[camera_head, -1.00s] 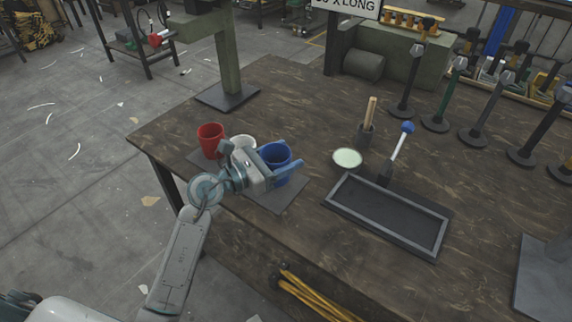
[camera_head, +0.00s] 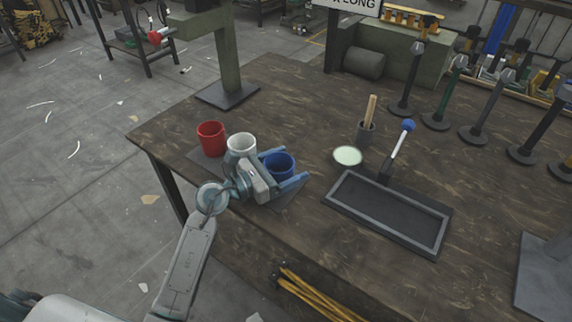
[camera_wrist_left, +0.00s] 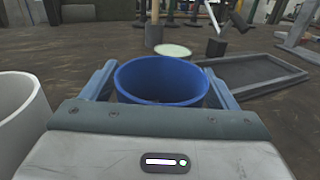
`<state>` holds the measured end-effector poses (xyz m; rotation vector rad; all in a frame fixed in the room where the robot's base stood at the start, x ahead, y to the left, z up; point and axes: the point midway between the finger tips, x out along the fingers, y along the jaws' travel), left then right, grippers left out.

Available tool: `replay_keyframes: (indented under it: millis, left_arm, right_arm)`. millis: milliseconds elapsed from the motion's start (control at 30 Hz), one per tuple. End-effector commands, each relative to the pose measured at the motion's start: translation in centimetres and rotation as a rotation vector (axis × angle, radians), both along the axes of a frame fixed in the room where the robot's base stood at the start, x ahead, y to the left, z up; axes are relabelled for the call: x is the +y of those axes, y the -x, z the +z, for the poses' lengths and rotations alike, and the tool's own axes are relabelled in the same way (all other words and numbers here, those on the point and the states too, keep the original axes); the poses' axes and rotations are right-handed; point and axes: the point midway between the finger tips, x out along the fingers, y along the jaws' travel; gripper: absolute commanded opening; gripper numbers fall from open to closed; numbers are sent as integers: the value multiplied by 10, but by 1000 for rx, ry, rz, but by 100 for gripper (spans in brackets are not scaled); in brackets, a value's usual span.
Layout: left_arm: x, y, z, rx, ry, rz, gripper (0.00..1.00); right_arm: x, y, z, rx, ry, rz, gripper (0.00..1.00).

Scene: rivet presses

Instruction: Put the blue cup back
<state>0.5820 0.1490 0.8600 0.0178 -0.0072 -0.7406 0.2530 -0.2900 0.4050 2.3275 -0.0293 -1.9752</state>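The blue cup (camera_head: 279,165) stands upright near the front edge of the table, to the right of the white cup (camera_head: 241,146) and the red cup (camera_head: 211,138). My left gripper (camera_head: 287,168) is open, its two blue fingers on either side of the blue cup. In the left wrist view the blue cup (camera_wrist_left: 161,82) sits between the fingers, with a gap visible at the left finger; contact at the right is unclear. The white cup (camera_wrist_left: 20,110) is close at the left there. A dark mat (camera_head: 289,199) lies under the cups, partly hidden by my gripper. My right gripper is not seen.
A pale green round dish (camera_head: 347,156), a grey holder with a wooden handle (camera_head: 366,130) and a black tray (camera_head: 388,213) with a blue-knobbed lever (camera_head: 408,126) stand to the right. Several presses line the back right. The table's middle back is clear.

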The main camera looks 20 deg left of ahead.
Motion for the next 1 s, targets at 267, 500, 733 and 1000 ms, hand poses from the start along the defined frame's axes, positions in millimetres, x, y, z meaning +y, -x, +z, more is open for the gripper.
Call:
replay_keyframes:
  millis: [267, 500, 733, 1000]
  left_arm:
    - [0, 0, 2, 0, 0, 0, 81]
    - [18, 19, -1, 1, -6, -1, 81]
    - [44, 48, -1, 2, -7, -1, 81]
    - [68, 75, 0, 1, -5, -1, 81]
  right_arm:
    - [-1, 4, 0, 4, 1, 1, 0]
    - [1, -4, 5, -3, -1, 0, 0]
    - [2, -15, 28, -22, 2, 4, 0]
    - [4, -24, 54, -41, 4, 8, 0]
